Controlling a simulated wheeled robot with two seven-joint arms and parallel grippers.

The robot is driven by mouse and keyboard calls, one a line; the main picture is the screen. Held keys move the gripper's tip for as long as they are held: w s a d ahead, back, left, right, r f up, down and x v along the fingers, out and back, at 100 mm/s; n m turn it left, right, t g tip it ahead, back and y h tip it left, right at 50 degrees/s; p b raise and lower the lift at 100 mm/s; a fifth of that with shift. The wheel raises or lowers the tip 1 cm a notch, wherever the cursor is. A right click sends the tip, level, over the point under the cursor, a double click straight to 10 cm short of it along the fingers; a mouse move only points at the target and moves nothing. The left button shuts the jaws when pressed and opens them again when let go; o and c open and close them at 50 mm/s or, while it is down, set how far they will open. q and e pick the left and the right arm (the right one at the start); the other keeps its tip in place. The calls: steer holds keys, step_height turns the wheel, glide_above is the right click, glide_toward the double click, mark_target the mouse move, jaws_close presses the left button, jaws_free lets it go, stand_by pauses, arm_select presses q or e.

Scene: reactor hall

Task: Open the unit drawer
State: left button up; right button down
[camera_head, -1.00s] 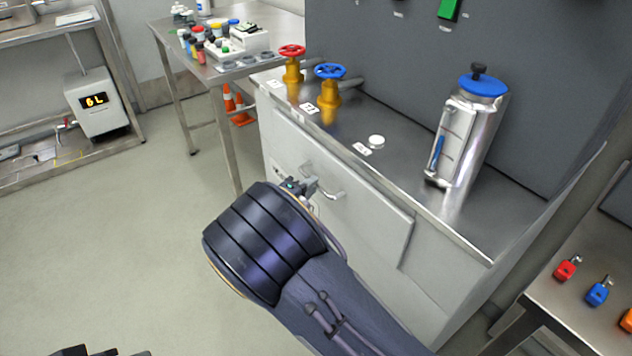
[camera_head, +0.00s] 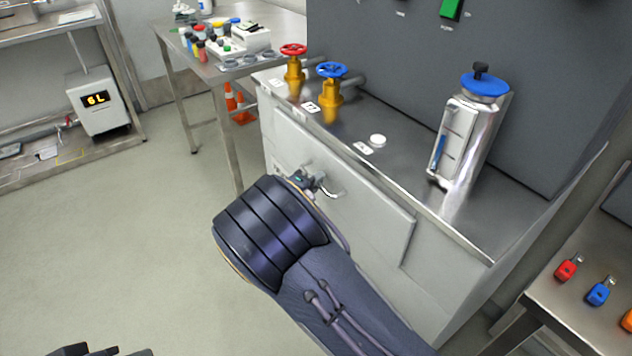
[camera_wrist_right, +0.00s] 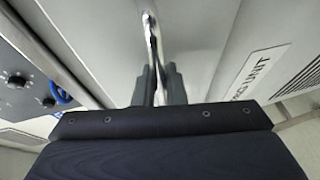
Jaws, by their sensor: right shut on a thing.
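The unit drawer (camera_head: 375,218) is a pale grey front panel in the side of the steel-topped cabinet, and it looks shut. Its curved metal handle (camera_head: 334,190) is partly hidden by my right gripper (camera_head: 308,181). In the right wrist view the bright handle bar (camera_wrist_right: 152,38) runs between the two dark fingers of the right gripper (camera_wrist_right: 159,82), which is shut on it. My dark right wrist hides part of the drawer's lower left. My left gripper does not show clearly; only a dark piece of mine shows at the bottom left edge.
On the cabinet top stand a red-wheeled valve (camera_head: 294,62), a blue-wheeled valve (camera_head: 331,84) and a steel canister (camera_head: 468,135) with a blue lid. A side table (camera_head: 540,290) with coloured padlocks is at lower right. The floor (camera_head: 110,240) at left is clear.

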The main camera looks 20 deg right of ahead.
steer(key=shift+a, duration=0.15)
steer(key=s+a+b, duration=0.2)
steer(key=s+a, duration=0.2)
steer(key=a, duration=0.8)
steer(key=s+a+b, duration=0.1)
steer(key=s+a, duration=0.4)
steer(key=a, duration=0.7)
steer(key=shift+a+b, duration=0.3)
steer(key=shift+b, duration=0.1)
steer(key=c, duration=1.8)
jaws_free()
steer(key=shift+o, duration=0.2)
